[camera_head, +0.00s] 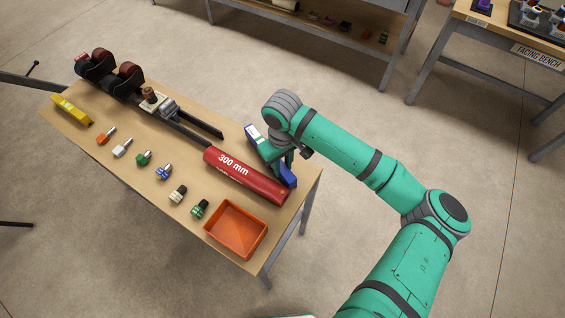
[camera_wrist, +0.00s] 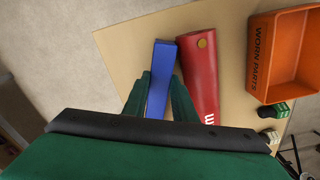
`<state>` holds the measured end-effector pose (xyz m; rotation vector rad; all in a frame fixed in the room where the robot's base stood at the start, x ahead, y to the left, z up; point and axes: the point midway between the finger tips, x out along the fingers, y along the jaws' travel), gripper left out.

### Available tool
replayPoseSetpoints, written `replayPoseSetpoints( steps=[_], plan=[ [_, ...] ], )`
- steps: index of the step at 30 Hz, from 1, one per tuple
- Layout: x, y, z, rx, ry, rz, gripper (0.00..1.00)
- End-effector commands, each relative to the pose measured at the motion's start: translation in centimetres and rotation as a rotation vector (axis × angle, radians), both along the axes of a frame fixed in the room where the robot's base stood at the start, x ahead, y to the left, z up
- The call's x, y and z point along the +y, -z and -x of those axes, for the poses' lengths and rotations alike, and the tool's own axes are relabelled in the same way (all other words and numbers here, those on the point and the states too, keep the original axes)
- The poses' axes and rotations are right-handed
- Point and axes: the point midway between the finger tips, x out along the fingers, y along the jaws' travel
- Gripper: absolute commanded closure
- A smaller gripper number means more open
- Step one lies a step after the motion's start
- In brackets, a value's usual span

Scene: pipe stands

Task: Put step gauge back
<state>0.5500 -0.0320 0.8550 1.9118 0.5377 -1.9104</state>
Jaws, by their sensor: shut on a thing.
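My gripper (camera_head: 281,162) is at the right end of the bench, behind the red bar. Its two green fingers (camera_wrist: 160,96) are shut on a long blue bar (camera_wrist: 159,75), one on each side of it. The blue bar shows in the head view (camera_head: 288,178) with a white label near its left end; its middle is hidden by my gripper. No lettering names it as the step gauge. A red bar marked "300 mm" (camera_head: 245,176) lies close beside it. In the wrist view the red bar (camera_wrist: 200,75) is just right of the right finger.
An orange tray (camera_head: 237,228), marked "WORN PARTS" in the wrist view, stands at the bench's front right. Several small coloured plugs line the front edge. A yellow block (camera_head: 71,110) lies at the left. A dark rail fixture (camera_head: 152,99) fills the back left.

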Motion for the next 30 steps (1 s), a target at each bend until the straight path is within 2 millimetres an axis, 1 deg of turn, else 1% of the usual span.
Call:
replayPoseSetpoints(
  steps=[14, 22, 23, 24, 30],
  plan=[
    [0.0, 0.02, 0.0, 0.0, 0.0, 0.0, 1.0],
    [0.02, 0.44, 0.01, 0.001, 0.0, -0.001, 1.0],
    [0.01, 0.43, 0.0, 0.001, 0.0, -0.001, 0.73],
    [0.01, 0.42, 0.0, 0.001, 0.0, -0.001, 0.71],
    [0.0, 0.42, 0.0, 0.0, 0.0, 0.0, 0.71]
  ],
)
